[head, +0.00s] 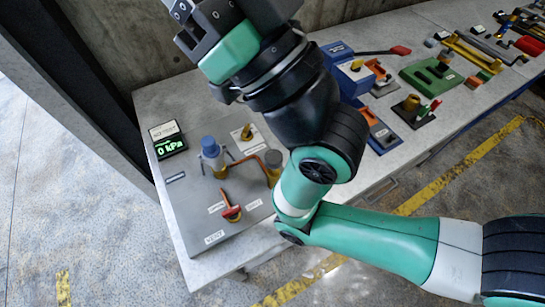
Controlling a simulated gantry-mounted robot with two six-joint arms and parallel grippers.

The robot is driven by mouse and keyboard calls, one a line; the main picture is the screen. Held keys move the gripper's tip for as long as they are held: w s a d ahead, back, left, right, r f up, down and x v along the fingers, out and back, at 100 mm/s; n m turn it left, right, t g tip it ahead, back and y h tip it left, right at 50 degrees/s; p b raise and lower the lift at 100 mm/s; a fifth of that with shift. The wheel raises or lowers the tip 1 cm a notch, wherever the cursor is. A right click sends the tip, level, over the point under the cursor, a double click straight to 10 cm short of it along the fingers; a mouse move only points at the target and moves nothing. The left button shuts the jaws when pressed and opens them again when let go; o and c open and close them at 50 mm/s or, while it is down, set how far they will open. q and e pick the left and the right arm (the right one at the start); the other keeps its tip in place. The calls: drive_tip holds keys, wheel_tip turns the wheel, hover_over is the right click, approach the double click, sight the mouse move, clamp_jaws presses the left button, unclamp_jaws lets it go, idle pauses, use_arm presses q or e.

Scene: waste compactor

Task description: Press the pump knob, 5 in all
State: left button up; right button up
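A grey panel (189,215) lies on the near left end of the bench. A blue-capped upright part (209,146) on it is probably the pump knob; its label cannot be read. A small display (171,147) at the panel's left edge reads 0 kPa, with a sign above that seems to say NO TEST. My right gripper (194,28) is at the top, in the air, apart from the blue cap. Whether its fingers are open or shut cannot be told. My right arm hides part of the panel's right side. My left gripper is not in view.
A copper pipe (248,159) runs between fittings. Blue blocks (352,76) and a green plate (431,75) with tools stand farther right.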

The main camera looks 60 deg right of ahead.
clamp_jaws()
idle(1.3)
